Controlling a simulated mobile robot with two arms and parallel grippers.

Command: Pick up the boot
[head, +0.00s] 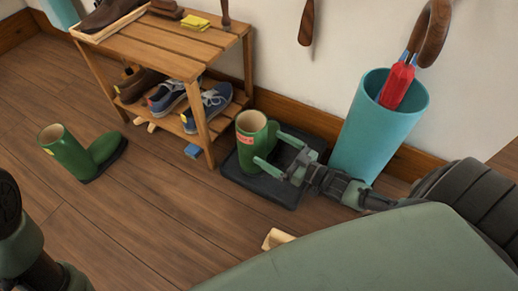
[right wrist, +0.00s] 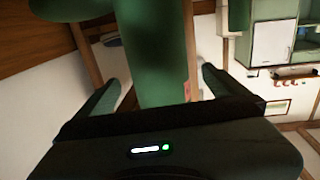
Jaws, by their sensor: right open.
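One green boot (head: 252,128) stands upright on a black tray (head: 236,177) beside the shoe rack, with a small red label on its shaft. My right gripper (head: 268,150) is low beside it, open, with its two fingers reaching on either side of the shaft. In the right wrist view, the boot's green shaft (right wrist: 155,50) shows between the spread fingers (right wrist: 160,90). I cannot tell whether either finger touches it. A second green boot (head: 68,152) stands on the floor at the left. My left gripper is out of view; only dark arm parts show at the lower left.
A wooden rack (head: 165,50) with shoes and a yellow cloth (head: 195,22) stands behind, left of the tray. A teal bin (head: 370,130) holding a red umbrella (head: 397,85) stands close to my right gripper. A small blue block (head: 193,151) and a pale wooden piece (head: 277,238) lie on the floor.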

